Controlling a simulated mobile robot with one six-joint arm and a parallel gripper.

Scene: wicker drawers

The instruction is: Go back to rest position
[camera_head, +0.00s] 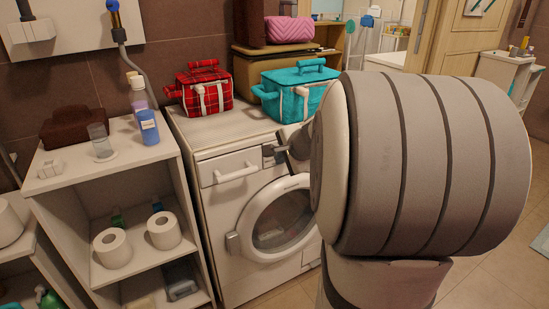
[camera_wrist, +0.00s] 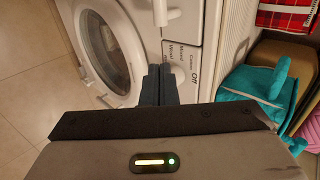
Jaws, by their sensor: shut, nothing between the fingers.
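My gripper (camera_wrist: 160,75) is shut and empty, its dark fingers pressed together in front of the washing machine (camera_wrist: 208,12). In the head view the gripper tip (camera_head: 275,154) shows near the right end of the machine's upper front; my large grey arm link hides the rest. The washing machine (camera_head: 215,215) has a white drawer handle (camera_head: 237,172) at its upper left and a round door (camera_head: 280,222) that looks closed. The door also shows in the wrist view (camera_wrist: 102,45). I cannot tell whether the fingertips touch the machine.
A red plaid basket (camera_head: 203,90) and a teal basket (camera_head: 294,92) stand on the machine. A white shelf (camera_head: 75,205) to the left holds bottles and toilet rolls (camera_head: 164,230). Bare floor (camera_wrist: 25,75) shows beside the machine in the wrist view.

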